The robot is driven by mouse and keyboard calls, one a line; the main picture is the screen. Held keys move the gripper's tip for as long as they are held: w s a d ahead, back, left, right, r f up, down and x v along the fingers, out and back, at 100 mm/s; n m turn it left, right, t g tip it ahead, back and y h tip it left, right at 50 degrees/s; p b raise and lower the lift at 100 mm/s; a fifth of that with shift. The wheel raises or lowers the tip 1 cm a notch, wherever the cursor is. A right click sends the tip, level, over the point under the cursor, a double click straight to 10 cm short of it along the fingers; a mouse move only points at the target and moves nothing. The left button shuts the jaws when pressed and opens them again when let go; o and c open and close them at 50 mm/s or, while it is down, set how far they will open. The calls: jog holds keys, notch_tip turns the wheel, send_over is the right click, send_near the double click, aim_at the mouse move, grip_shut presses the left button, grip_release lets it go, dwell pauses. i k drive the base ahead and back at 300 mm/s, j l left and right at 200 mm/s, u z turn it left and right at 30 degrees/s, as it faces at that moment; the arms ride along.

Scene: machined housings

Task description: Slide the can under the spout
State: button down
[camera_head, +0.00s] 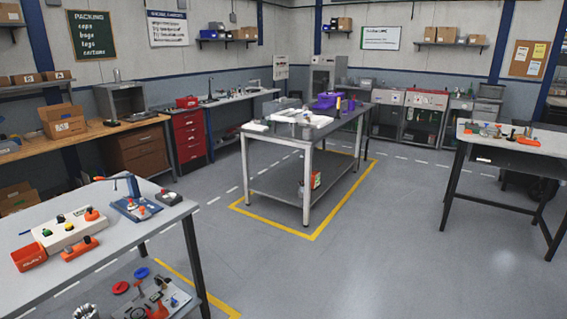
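I cannot make out a can or a spout for certain from this distance. No spout shows clearly there. My gripper is not in view.
A near-left table (110,262) holds an orange bin (28,256), a button box (68,230) and a blue lever fixture (136,207). A right table (545,152) holds small parts. Yellow floor lines (325,225) surround the middle bench. The grey floor (390,250) between tables is clear.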

aim_at(307, 131)
jog(key=i, duration=4.7)
jog(key=i+j+z, duration=0.1)
jog(key=i+z, duration=0.15)
jog(key=i, duration=0.3)
jog(key=i+j+z, duration=0.3)
jog(key=i, duration=0.25)
jog(key=l, duration=0.1)
